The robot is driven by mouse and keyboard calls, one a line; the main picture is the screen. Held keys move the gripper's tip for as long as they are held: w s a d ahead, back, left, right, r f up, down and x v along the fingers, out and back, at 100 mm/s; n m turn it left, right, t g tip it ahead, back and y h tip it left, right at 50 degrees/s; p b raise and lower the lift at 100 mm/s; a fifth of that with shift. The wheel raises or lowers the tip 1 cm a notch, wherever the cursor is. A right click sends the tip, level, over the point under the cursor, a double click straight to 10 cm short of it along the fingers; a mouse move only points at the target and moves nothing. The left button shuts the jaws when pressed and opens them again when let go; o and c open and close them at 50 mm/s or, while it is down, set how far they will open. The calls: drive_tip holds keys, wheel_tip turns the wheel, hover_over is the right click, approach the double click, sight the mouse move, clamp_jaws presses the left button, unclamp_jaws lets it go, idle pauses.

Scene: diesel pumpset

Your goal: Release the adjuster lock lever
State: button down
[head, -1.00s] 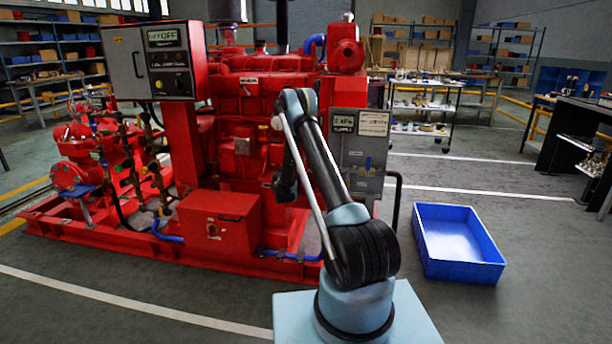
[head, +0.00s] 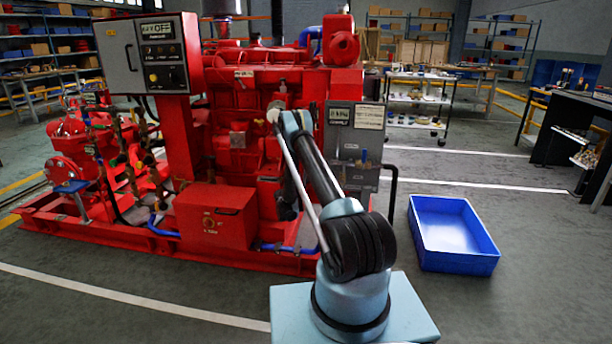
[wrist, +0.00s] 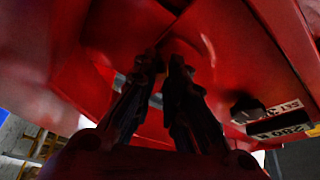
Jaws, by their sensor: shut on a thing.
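My gripper (wrist: 164,64) shows in the wrist view as two dark fingers pointing up and away, close under a red part of the pumpset. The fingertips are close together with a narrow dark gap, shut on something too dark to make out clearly. It is at the place of the adjuster lock lever, whose shape I cannot separate from the fingers. A light grey strip (wrist: 118,82) shows behind the left finger. In the head view my arm reaches to the front of the red pumpset (head: 270,95), and the fingers are hidden behind it.
A dark knob (wrist: 247,108) sits beside white labels (wrist: 284,120) right of the fingers. A red box (head: 216,218) stands on the pumpset's base. A grey panel (head: 355,140) is right of my arm. A blue bin (head: 455,260) lies on clear floor at right.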

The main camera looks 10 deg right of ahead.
drive_tip(key=shift+s+d+f+n+t, duration=0.1)
drive_tip(key=shift+d+f+n+t, duration=0.15)
drive_tip(key=shift+n, duration=0.5)
drive_tip(key=shift+s+d+f+n+t, duration=0.1)
drive_tip(key=shift+d+n+t, duration=0.25)
drive_tip(key=shift+n, duration=0.4)
drive_tip(key=c, duration=1.6)
unclamp_jaws()
drive_tip(key=shift+f, duration=0.1)
drive_tip(key=shift+r, duration=0.2)
wheel_tip(320, 180, up, 8)
drive_tip(key=shift+o, duration=0.8)
drive_tip(key=shift+r, duration=0.75)
drive_tip(key=shift+w+r, duration=0.1)
drive_tip(key=shift+r, duration=0.05)
drive_tip(key=shift+c, duration=0.8)
